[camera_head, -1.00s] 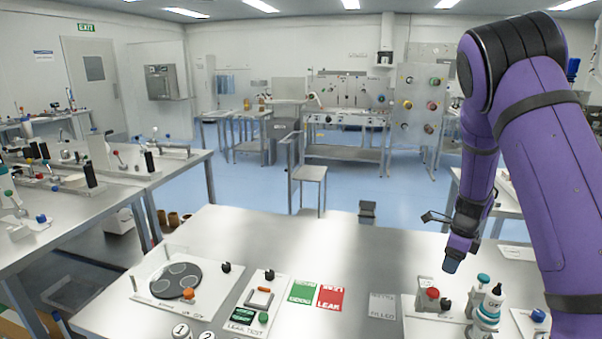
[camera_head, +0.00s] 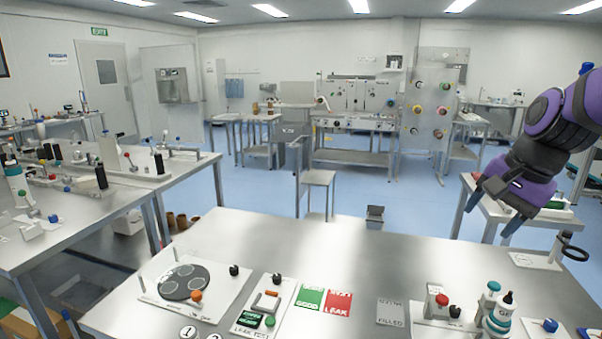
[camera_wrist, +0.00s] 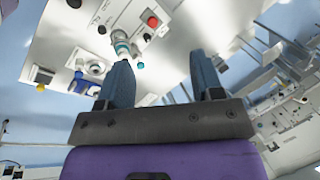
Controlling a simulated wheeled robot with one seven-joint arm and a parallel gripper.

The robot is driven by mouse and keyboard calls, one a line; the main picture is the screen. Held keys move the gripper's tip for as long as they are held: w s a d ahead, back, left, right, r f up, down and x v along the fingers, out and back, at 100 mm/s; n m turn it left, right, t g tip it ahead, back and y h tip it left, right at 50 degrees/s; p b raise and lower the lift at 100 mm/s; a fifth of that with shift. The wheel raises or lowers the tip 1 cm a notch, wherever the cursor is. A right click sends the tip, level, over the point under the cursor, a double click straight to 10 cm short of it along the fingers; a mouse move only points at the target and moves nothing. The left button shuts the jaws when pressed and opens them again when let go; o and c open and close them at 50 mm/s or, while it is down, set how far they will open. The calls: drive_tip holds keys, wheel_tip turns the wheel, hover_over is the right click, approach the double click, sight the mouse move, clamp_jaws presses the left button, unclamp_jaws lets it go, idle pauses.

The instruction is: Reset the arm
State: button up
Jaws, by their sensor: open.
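My gripper (camera_head: 488,212) is at the right of the head view, on my purple arm. It is raised above the right part of the front table and points down and to the left. Its two blue fingers are apart with nothing between them. In the wrist view, the open fingers (camera_wrist: 160,82) show with the bench top beyond them. My arm's upper part is cut off by the right edge of the head view.
The metal front table (camera_head: 330,245) holds a disc fixture (camera_head: 184,282), a leak test panel (camera_head: 265,305), green and red cards, a filled-items card (camera_head: 391,312), and bottles (camera_head: 496,314) at right. A ring stand (camera_head: 545,250) is near my gripper. The table's middle is clear.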

drive_tip(key=s+a+r+n+t+h, duration=0.1)
drive_tip(key=s+r+n, duration=0.1)
drive_tip(key=s+n, duration=0.2)
drive_tip(key=s+a+r+n+t+h, duration=0.1)
drive_tip(key=s+n, duration=0.4)
drive_tip(key=s, duration=0.6)
drive_tip(key=shift+s+r+n, duration=0.25)
drive_tip(key=shift+r+n, duration=0.05)
drive_tip(key=shift+r, duration=0.45)
